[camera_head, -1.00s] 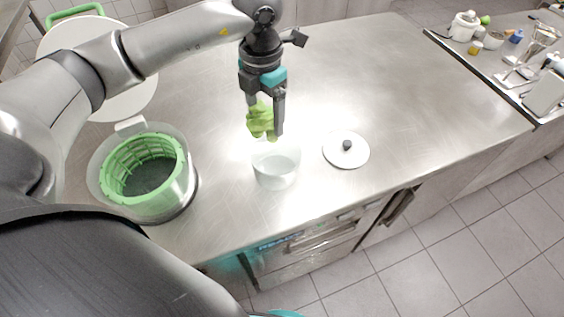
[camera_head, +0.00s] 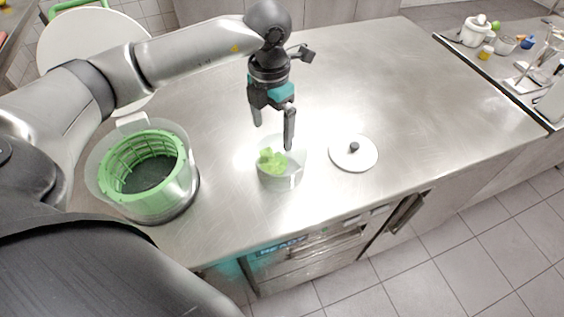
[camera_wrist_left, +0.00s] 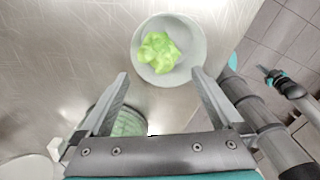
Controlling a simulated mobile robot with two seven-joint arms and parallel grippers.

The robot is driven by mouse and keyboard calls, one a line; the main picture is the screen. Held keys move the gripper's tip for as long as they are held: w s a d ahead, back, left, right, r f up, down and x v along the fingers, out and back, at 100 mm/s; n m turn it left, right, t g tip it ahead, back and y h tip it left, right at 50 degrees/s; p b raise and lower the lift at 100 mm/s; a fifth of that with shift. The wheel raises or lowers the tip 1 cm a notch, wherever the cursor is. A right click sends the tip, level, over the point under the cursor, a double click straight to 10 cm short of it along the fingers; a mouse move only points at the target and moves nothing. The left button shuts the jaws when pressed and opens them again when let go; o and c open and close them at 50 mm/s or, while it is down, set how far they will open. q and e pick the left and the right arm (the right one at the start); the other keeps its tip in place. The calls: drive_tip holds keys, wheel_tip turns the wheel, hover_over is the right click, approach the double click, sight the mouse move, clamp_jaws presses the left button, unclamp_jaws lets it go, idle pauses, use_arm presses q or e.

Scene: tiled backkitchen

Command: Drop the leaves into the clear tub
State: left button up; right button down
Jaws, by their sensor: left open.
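The green leaves (camera_head: 272,161) lie inside the clear tub (camera_head: 283,182) on the steel counter in the head view. The leaves (camera_wrist_left: 158,53) and the round tub (camera_wrist_left: 188,74) also show in the left wrist view. My left gripper (camera_head: 273,135) is above the tub, pointing down, with its fingers apart and nothing between them. In the wrist view the open fingers (camera_wrist_left: 160,76) frame the near side of the tub.
A white lid with a dark knob (camera_head: 353,154) lies right of the tub. A salad spinner with a green basket (camera_head: 146,172) stands at the left. A large white round lid with a green handle (camera_head: 92,48) is behind it. The counter's middle is clear.

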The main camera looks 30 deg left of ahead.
use_arm(q)
wheel_tip(320, 180, up, 15)
drive_tip(key=p, duration=0.1)
drive_tip(key=shift+r, duration=0.15)
idle(0.7)
